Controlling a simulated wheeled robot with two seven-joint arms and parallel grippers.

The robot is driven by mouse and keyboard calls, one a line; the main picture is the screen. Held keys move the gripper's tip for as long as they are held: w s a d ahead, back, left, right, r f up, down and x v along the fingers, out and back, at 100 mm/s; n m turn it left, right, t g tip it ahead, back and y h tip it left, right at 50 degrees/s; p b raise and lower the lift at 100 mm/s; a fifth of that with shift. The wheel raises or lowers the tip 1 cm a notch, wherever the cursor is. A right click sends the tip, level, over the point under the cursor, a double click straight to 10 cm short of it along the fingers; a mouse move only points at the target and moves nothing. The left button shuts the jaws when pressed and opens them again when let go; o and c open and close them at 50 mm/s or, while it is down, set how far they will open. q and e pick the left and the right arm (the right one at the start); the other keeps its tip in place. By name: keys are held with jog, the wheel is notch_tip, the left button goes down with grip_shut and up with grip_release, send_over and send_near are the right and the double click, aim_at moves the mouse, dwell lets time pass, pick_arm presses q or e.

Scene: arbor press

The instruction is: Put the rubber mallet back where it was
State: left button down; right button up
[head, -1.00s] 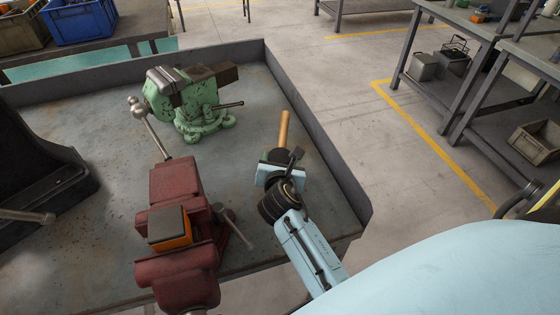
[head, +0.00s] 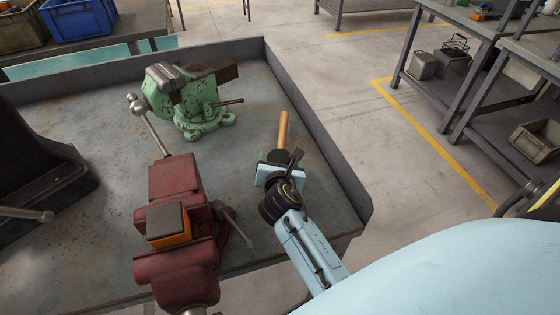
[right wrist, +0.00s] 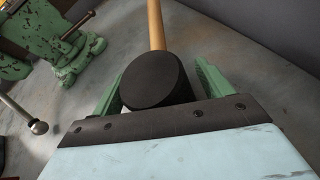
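The rubber mallet lies on the grey bench top, its wooden handle (head: 283,130) pointing away from me. In the right wrist view its black round head (right wrist: 155,82) faces me, with the handle (right wrist: 156,25) behind it. My right gripper (head: 272,160) reaches over the head. Its two green fingers (right wrist: 161,80) stand spread on either side of the head, with narrow gaps showing, so it looks open around the mallet. In the head view the gripper partly hides the head. My left gripper is not in view.
A red vise (head: 175,180) with an orange and black block (head: 168,226) stands left of my right arm. A green vise (head: 190,105) stands farther back. A raised rim (head: 310,130) borders the bench on the right. A dark machine base (head: 40,170) is at far left.

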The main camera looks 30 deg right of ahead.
jog(key=shift+o, duration=0.6)
jog(key=shift+f, duration=0.1)
jog(key=shift+s, duration=0.1)
jog(key=p+v, duration=0.1)
jog(key=v, duration=1.2)
